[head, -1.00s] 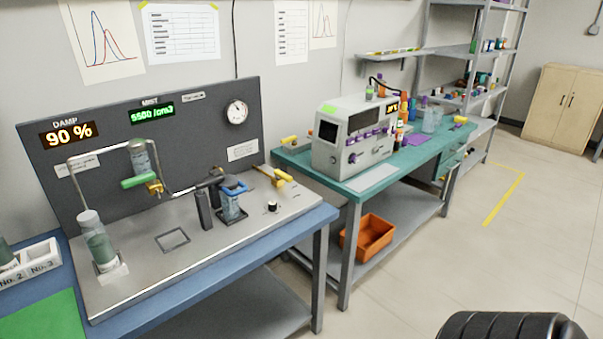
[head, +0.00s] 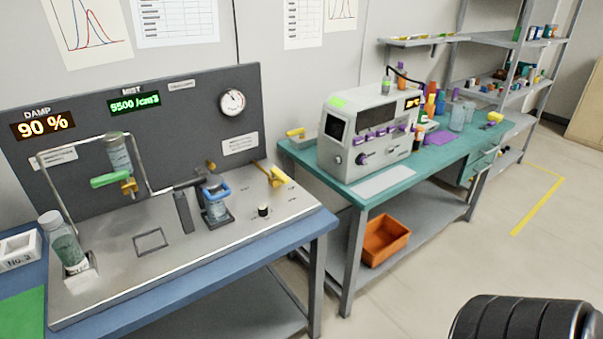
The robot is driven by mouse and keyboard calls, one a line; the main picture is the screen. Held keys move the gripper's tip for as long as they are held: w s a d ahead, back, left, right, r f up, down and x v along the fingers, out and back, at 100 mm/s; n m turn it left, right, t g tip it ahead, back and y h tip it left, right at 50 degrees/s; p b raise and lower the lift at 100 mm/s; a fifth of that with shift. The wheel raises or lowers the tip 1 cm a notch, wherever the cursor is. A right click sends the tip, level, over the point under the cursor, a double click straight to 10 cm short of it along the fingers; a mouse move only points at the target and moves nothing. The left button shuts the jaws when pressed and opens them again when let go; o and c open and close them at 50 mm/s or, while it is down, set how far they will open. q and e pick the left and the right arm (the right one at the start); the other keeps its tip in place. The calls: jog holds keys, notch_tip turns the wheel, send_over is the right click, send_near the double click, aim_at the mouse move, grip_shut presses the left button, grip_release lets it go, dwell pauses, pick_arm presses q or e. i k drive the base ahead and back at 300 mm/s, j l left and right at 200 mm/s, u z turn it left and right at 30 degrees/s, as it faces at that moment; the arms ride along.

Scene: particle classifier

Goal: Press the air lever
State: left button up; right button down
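A yellow lever (head: 279,174) stands at the right end of the steel bench top, in front of the dark back panel (head: 185,125); no label that reads "air" is legible, so I cannot tell for sure that it is the air lever. A green-handled valve (head: 110,180) with a yellow fitting hangs under a small glass vessel (head: 118,152) at the left. A blue-clamped jar (head: 216,206) and a small black knob (head: 264,210) sit left of the yellow lever. Neither of my grippers is in view, and nothing touches the lever.
A grey instrument (head: 368,138) stands on a teal bench (head: 425,165) to the right, above an orange bin (head: 385,240). A glass bottle (head: 65,245) stands at the left. A black ribbed shape fills the bottom right corner. Floor at right is clear.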

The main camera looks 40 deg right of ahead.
aim_at(276, 173)
jog(key=l+u, duration=0.15)
jog(key=l, duration=1.65)
